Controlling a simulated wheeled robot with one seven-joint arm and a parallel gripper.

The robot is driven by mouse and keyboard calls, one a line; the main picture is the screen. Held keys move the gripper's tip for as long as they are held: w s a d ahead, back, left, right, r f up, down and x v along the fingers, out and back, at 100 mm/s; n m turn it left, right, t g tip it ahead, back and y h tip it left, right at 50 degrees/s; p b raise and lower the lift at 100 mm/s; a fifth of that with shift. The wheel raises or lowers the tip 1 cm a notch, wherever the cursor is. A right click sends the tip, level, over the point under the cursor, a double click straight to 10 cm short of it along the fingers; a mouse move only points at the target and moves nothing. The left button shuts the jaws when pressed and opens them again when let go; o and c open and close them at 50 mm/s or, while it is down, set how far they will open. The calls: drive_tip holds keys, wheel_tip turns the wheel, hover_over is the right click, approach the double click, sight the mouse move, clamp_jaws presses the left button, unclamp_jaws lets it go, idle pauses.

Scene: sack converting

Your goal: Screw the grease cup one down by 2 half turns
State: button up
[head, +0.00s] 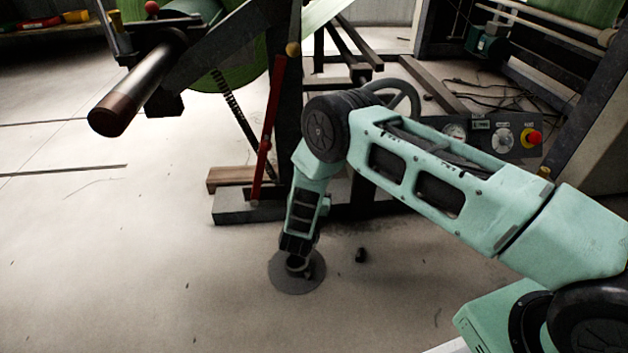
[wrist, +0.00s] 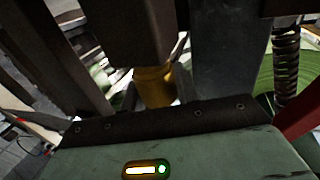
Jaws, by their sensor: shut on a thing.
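The grease cup (wrist: 155,86) is a small brass-coloured piece in the middle of the wrist view, just below a dark block (wrist: 132,30). My gripper (wrist: 152,72) has its two dark fingers on either side of the cup and is shut on it. The finger contact itself is hard to make out. In the head view my arm bends down at left of centre. The jaws and the held cup cannot be made out there. Another brass-coloured knob (head: 293,49) sits higher on the machine's dark upright.
A red bar (head: 266,135) and a coil spring (wrist: 286,62) stand close by on the machine. A green roll (head: 225,90) lies behind. A metal shaft end (head: 125,105) juts out at left. A control panel (head: 505,138) is at right. The floor at lower left is clear.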

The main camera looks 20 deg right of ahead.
drive_tip(key=m+g+h, duration=0.2)
drive_tip(key=m+g+h+b, duration=0.1)
drive_tip(key=h, duration=0.1)
drive_tip(key=shift+s+d+f+m+g+h, duration=0.2)
drive_tip(key=shift+m+g+h, duration=0.1)
drive_tip(key=shift+m+g, duration=0.1)
drive_tip(key=m+g+h+b, duration=0.1)
drive_tip(key=m+g+h, duration=0.1)
drive_tip(key=g, duration=0.1)
drive_tip(key=shift+s+d+f+m+g+b, duration=0.1)
drive_tip(key=shift+s+d+m+g+b, duration=0.1)
drive_tip(key=shift+m+g+b, duration=0.15)
drive_tip(key=m+g+b, duration=0.1)
drive_tip(key=m+g+h+b, duration=0.1)
drive_tip(key=g, duration=0.1)
drive_tip(key=m+g+h+b, duration=0.1)
drive_tip(key=shift+s+g, duration=0.25)
drive_tip(key=shift+g, duration=0.1)
drive_tip(key=shift+s+r+m+g+b, duration=0.15)
drive_tip(key=shift+m+g+b, duration=0.2)
drive_tip(key=shift+m+g, duration=0.55)
drive_tip(key=shift+s+r+m+g+b, duration=0.1)
drive_tip(key=shift+m+g+b, duration=0.35)
drive_tip(key=shift+g, duration=0.65)
drive_tip(key=shift+d, duration=0.1)
drive_tip(key=o, duration=1)
